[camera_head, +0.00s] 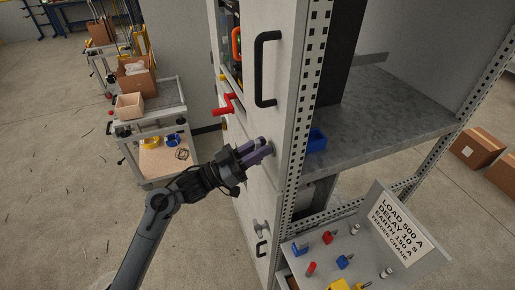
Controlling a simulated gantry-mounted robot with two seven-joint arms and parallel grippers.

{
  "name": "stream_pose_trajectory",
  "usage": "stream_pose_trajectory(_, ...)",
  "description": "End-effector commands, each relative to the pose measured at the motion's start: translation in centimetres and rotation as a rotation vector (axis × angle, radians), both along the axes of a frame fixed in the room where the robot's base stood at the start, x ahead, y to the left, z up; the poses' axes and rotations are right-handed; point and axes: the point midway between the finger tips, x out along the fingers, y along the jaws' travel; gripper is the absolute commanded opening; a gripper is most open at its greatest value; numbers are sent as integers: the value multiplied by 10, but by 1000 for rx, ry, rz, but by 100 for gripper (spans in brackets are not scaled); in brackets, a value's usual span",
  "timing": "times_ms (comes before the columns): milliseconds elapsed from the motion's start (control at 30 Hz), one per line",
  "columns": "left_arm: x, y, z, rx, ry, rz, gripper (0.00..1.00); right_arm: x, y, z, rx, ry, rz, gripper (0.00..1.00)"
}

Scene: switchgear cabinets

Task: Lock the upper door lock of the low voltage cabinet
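The light grey cabinet (286,75) stands in the middle of the camera_head view with a narrow door face toward my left arm. A black door handle (265,70) is on its upper part. A grey round lock (269,148) sits below that handle and is partly hidden by my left gripper. My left gripper (262,153), with purple fingers, is right at this lock; I cannot tell whether the fingers touch or grip it. My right gripper is not in view.
A red lever (226,105) juts from the cabinet's left side. A shelf (385,115) holds a blue bin (316,140). A panel (335,262) with small red and blue parts and a sign (400,228) is at lower right. Trolleys (150,110) stand left; cardboard boxes (478,147) lie right.

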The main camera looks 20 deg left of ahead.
Motion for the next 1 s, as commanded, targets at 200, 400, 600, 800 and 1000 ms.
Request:
stream_pose_trajectory(200, 0, 0, 0, 1, -1, -1, 0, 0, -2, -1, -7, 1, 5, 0)
stream_pose_trajectory(400, 0, 0, -2, 23, -27, -1, 0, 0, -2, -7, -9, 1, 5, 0)
stream_pose_trajectory(600, -1, -1, -4, 89, -99, -1, 0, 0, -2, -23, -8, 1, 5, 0)
stream_pose_trajectory(800, -2, -2, -6, 199, -222, -2, 0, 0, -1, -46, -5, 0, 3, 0)
stream_pose_trajectory(1000, -4, -3, -6, 325, -365, -1, 0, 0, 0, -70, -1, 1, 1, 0)
